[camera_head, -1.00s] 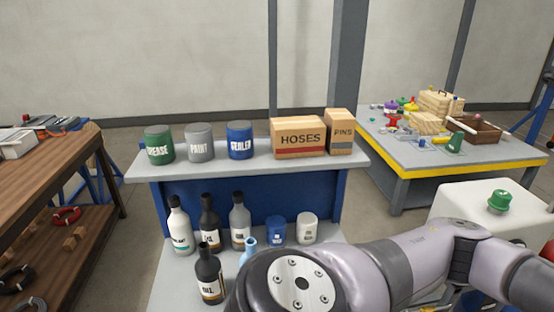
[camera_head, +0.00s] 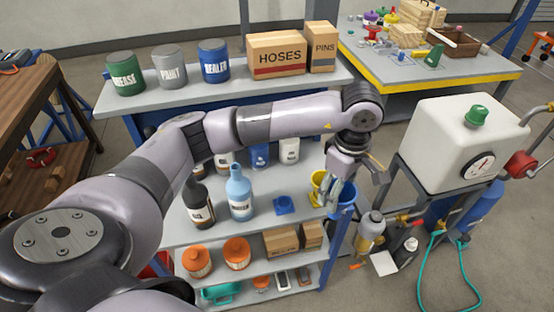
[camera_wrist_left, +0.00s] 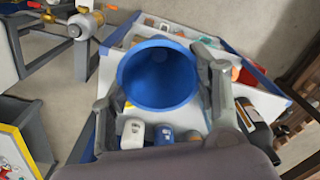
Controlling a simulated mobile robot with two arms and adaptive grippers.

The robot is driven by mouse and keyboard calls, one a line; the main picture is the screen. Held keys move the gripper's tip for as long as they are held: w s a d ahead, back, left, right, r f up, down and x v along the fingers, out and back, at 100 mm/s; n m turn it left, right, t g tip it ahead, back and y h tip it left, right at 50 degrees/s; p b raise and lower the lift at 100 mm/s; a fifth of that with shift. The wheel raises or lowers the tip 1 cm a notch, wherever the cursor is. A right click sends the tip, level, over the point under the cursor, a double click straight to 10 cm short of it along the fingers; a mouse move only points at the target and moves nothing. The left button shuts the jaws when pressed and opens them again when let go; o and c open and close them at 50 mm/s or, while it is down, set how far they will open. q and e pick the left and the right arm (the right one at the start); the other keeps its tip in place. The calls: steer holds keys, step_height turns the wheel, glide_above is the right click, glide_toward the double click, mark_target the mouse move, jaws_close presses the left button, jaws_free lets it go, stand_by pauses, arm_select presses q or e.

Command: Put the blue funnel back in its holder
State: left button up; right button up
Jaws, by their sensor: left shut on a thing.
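The blue funnel (camera_head: 346,196) is held by my left gripper (camera_head: 347,180) at the right end of the shelf rack. In the left wrist view the funnel (camera_wrist_left: 157,72) shows its wide round mouth towards the camera, with a finger of the gripper (camera_wrist_left: 160,98) on either side. A yellow funnel-like thing (camera_head: 317,184) is just left of the blue funnel, partly hidden by the fingers. A small blue square piece (camera_head: 284,205) lies on the middle shelf to the left; I cannot tell whether it is the holder. My right gripper is not in view.
Bottles, including a light blue one (camera_head: 240,192), stand on the middle shelf (camera_head: 262,224) left of the gripper. A white tank (camera_head: 459,140) stands to the right.

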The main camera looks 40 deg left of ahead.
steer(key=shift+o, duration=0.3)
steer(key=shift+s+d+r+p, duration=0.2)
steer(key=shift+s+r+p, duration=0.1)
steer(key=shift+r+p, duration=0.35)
arm_select(q)
steer(key=w+a+f+n, duration=0.2)
steer(key=a+f+n, duration=0.1)
steer(key=a+n, duration=0.6)
steer(key=w+a+f+n, duration=0.1)
steer(key=a+f+n, duration=0.3)
steer(key=a+n, duration=0.5)
steer(key=shift+n, duration=0.3)
steer(key=f+b, duration=0.2)
steer(key=f, duration=0.1)
steer(key=d+f+b, duration=0.1)
steer(key=f, duration=0.1)
steer(key=shift+w, duration=0.1)
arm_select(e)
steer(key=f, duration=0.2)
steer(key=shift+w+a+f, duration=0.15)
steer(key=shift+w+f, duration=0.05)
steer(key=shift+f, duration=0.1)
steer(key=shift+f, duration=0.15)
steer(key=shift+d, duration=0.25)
arm_select(q)
steer(key=shift+w, duration=0.1)
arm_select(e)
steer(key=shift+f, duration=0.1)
